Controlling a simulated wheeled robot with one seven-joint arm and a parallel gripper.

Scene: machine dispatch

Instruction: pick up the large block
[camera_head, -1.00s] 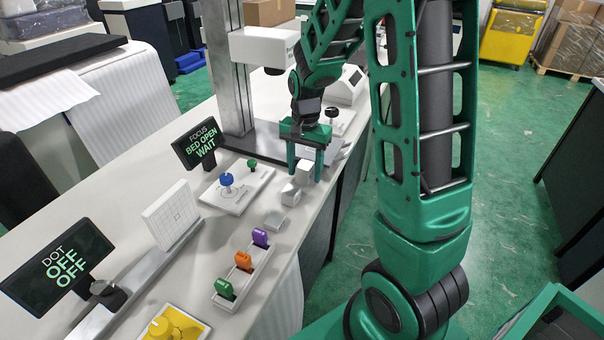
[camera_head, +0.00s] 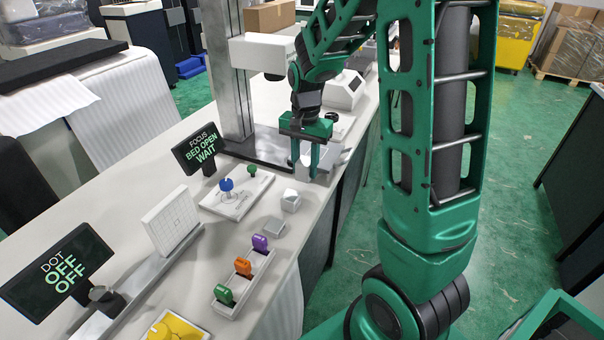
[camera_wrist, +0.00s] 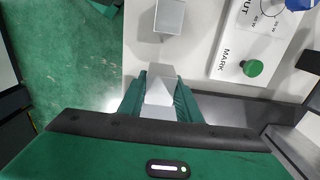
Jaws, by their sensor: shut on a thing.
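My gripper (camera_head: 305,164) is above the back right part of the white bench top. In the wrist view, its green fingers (camera_wrist: 160,98) are shut on a pale grey block with a faceted top (camera_wrist: 160,86), which I take to be the large block. In the head view, the fingers mostly hide this held block. A second small whitish block (camera_head: 291,200) stands on the bench, apart from the gripper; a pale block also shows at the top of the wrist view (camera_wrist: 170,16).
A flat grey square (camera_head: 274,227) lies near the bench edge. A white panel with blue and green knobs (camera_head: 233,205) is to the left. A rack with purple, orange and green pieces (camera_head: 228,308) is nearer. A display reading "BED OPEN WAIT" (camera_head: 200,147) stands behind the panel.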

